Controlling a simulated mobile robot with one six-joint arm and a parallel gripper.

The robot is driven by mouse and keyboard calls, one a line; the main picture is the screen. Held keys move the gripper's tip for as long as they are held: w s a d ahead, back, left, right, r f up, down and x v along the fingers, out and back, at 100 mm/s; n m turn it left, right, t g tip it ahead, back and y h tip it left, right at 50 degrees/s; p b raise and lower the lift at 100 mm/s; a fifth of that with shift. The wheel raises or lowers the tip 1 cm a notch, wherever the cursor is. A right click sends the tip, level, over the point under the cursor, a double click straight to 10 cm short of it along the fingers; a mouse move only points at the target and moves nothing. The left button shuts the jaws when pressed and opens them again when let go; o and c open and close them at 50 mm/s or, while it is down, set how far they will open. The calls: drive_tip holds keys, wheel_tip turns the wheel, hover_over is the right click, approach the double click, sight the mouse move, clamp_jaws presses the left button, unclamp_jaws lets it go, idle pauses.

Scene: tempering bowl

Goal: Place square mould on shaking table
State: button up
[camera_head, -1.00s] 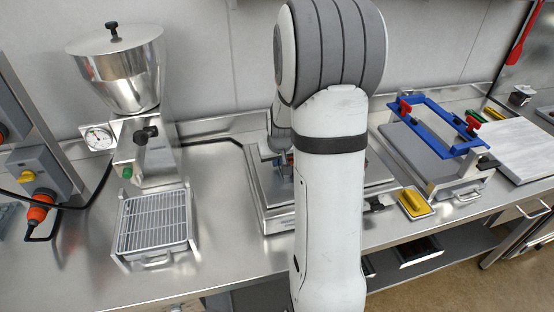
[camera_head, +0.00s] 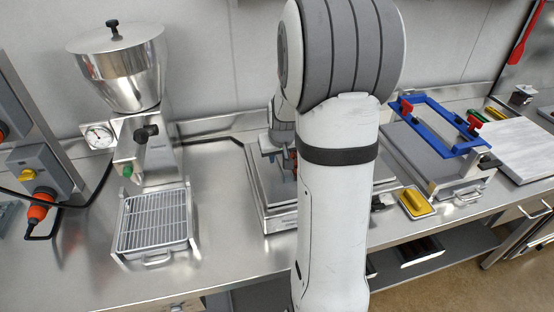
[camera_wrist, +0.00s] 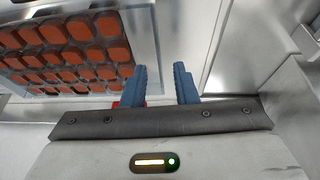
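The square mould (camera_wrist: 75,50) shows in the wrist view at upper left, with rows of orange-brown square cavities in a clear frame. It lies beside my gripper's left finger, not between the fingers. My gripper (camera_wrist: 163,72) has two blue fingers apart, with nothing seen between them. In the head view my gripper hangs just above a low square steel platform (camera_head: 279,221), which looks like the shaking table. My arm covers much of this platform and hides the mould there. A small red part shows by the left finger base; I cannot tell what it is.
A steel hopper machine (camera_head: 122,75) and a wire-rack tray (camera_head: 153,225) stand left. A blue frame press (camera_head: 438,125), a yellow-handled tool (camera_head: 416,203) and a pale board (camera_head: 519,150) are right. Bare bench lies between the rack and the platform.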

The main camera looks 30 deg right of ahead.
drive_tip(key=b+v, duration=0.1)
drive_tip(key=v, duration=0.8)
drive_tip(key=s+a+r+n+g+y, duration=0.1)
drive_tip(key=s+a+r+n, duration=0.1)
drive_tip(key=s+a, duration=1.4)
drive_tip(key=s, duration=0.2)
drive_tip(key=shift+s+a+n, duration=0.2)
drive_tip(key=shift+s+n, duration=0.1)
drive_tip(key=shift+s, duration=0.05)
drive_tip(key=shift+r, duration=0.1)
